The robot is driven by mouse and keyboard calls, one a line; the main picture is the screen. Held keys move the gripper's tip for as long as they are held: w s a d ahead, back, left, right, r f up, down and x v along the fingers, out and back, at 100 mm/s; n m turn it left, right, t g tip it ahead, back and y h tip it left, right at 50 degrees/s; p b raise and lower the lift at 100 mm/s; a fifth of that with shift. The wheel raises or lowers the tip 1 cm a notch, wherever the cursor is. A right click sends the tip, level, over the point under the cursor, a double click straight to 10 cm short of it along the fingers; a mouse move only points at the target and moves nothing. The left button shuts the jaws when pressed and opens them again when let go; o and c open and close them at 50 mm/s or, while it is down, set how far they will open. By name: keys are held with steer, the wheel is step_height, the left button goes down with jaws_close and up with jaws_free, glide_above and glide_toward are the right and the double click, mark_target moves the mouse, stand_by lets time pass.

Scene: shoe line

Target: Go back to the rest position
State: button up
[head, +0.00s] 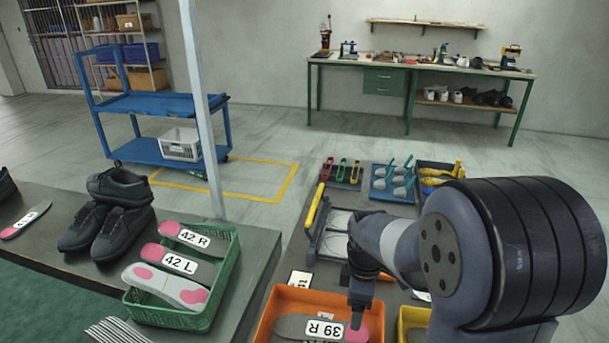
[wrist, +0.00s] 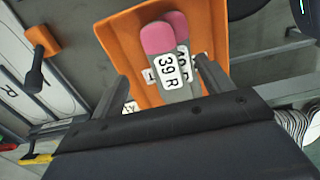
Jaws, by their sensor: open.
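My gripper (wrist: 165,92) is open, with its two fingers at either side of the wrist view, over an orange bin (wrist: 118,36). In the head view my gripper (head: 360,308) points down at the right part of this orange bin (head: 262,328). A grey insole with a pink heel, marked 39 R (wrist: 166,62), lies in the bin between the fingers in the picture; it also shows in the head view (head: 290,326). Another pink-ended insole (wrist: 181,24) lies partly under it. I cannot tell whether the fingers touch the insoles.
A green basket (head: 222,287) with insoles marked 42 R and 42 L stands left of the orange bin. Black shoes (head: 112,215) stand further left. A yellow bin (head: 404,316) sits at right, partly hidden by my arm. A blue cart (head: 160,103) and a workbench (head: 430,68) stand behind.

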mark_target(353, 332)
step_height(353, 332, down, 10)
steer(key=shift+f+b, duration=0.15)
steer(key=shift+b, duration=0.65)
steer(key=shift+r, duration=0.3)
steer(key=shift+f, duration=0.1)
